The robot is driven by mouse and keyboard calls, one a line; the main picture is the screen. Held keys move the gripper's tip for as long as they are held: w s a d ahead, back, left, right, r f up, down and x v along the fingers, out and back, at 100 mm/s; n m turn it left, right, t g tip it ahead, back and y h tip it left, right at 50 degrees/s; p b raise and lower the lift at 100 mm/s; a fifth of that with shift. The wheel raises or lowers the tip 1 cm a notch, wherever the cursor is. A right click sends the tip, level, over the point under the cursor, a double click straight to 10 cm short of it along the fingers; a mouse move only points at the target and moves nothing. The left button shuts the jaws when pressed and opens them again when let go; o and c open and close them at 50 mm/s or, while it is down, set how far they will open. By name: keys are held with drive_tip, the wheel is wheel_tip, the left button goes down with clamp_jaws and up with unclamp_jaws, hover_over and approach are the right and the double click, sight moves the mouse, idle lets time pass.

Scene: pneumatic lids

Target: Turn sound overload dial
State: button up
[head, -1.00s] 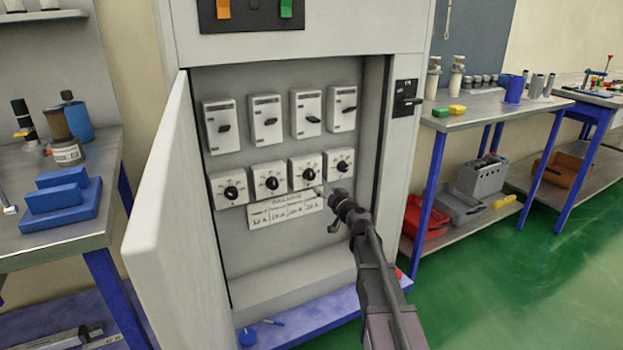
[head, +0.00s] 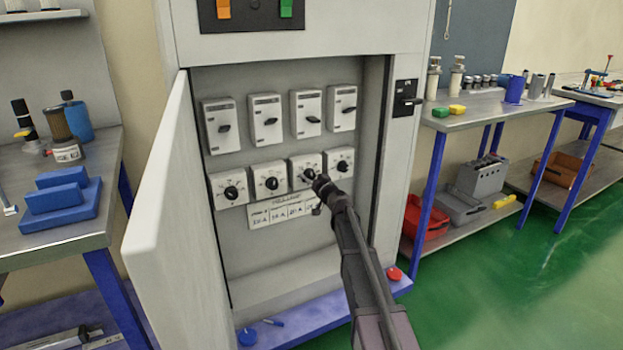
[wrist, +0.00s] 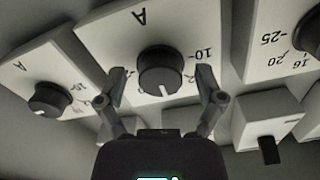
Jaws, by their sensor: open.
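A row of white overload dials with round black knobs sits inside the open cabinet (head: 275,275). From left to right in the head view they are the first dial (head: 230,190), second dial (head: 271,183), third dial (head: 303,164) and fourth dial (head: 340,161). My gripper (head: 317,182) is at the third dial and partly covers it. In the wrist view my open gripper (wrist: 163,84) has one finger on each side of a black knob (wrist: 160,70), with visible gaps. Contact cannot be seen. The label card (head: 268,215) is too small to read and partly hidden by my arm.
Breaker switches (head: 266,120) are mounted above the dials. The open cabinet door (head: 175,210) stands on the left. A rotary handle (head: 405,98) is on the right frame. Neighbouring dials in the wrist view (wrist: 48,98) sit close on both sides.

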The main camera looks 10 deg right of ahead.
drive_tip(key=c, duration=1.2)
drive_tip(key=shift+o, duration=0.3)
drive_tip(key=shift+m, duration=0.3)
drive_tip(key=m, duration=0.8)
